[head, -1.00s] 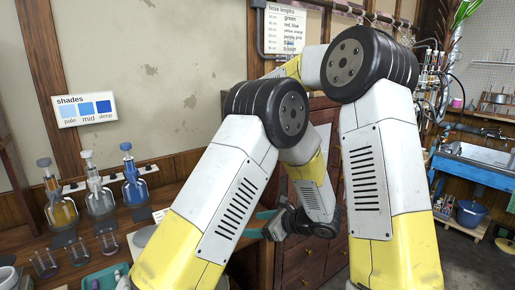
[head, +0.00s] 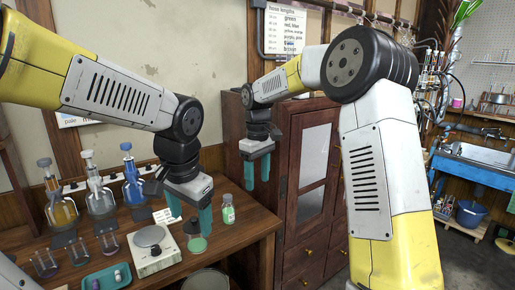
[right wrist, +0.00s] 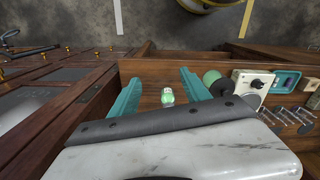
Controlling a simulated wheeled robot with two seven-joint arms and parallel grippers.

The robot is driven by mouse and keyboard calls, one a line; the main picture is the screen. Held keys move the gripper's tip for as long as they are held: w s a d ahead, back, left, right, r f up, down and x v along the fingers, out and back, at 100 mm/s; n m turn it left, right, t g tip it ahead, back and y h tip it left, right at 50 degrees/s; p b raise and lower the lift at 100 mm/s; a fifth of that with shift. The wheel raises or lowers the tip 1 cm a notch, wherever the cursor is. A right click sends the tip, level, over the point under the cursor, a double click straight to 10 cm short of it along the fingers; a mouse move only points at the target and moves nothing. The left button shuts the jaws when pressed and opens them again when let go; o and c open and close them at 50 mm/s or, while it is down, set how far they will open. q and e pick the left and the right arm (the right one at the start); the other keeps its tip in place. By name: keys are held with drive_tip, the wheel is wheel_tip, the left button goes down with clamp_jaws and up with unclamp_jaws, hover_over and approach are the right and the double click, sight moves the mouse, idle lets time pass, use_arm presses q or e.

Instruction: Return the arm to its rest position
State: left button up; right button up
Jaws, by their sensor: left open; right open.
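My left gripper (head: 190,212) hangs over the wooden bench with its teal fingers pointing down, apart and empty. It is beside the white balance and a dark-topped container with a green base (head: 197,242). My right gripper (head: 257,178) hangs before the cabinet, right of the bench items, fingers down, open and empty. In the right wrist view its two teal fingers (right wrist: 158,80) stand wide apart. A small green-labelled bottle (head: 228,209) stands on the bench; it shows between the fingers in that view (right wrist: 167,97), with no visible contact.
The balance (head: 152,250), a teal tray (head: 106,277), small glasses (head: 109,243) and stoppered flasks (head: 134,188) crowd the bench's left side. A dark red cabinet (head: 312,170) stands behind the right gripper. The bench's right front (head: 250,228) is mostly clear.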

drive_tip(key=s+d+r+m+t+y, duration=0.1)
drive_tip(key=s+d+r+m+t, duration=0.25)
drive_tip(key=s+d+r, duration=0.7)
use_arm(q)
drive_tip(key=s+r+n+t+h, duration=0.2)
drive_tip(key=s+r+n+t, duration=0.1)
drive_tip(key=s+r+n, duration=0.1)
drive_tip(key=shift+s+d+r+n+h, duration=0.3)
drive_tip(key=shift+r+n+h, duration=0.15)
drive_tip(key=shift+n, duration=0.25)
use_arm(e)
drive_tip(key=s+d+f+m+t, duration=0.1)
drive_tip(key=s+d+f+m, duration=0.1)
drive_tip(key=s, duration=0.6)
drive_tip(key=s+d+f+m+t+y, duration=0.1)
drive_tip(key=s+m, duration=0.3)
drive_tip(key=s, duration=0.4)
drive_tip(key=shift+d+f+t, duration=0.35)
drive_tip(key=shift+f, duration=0.05)
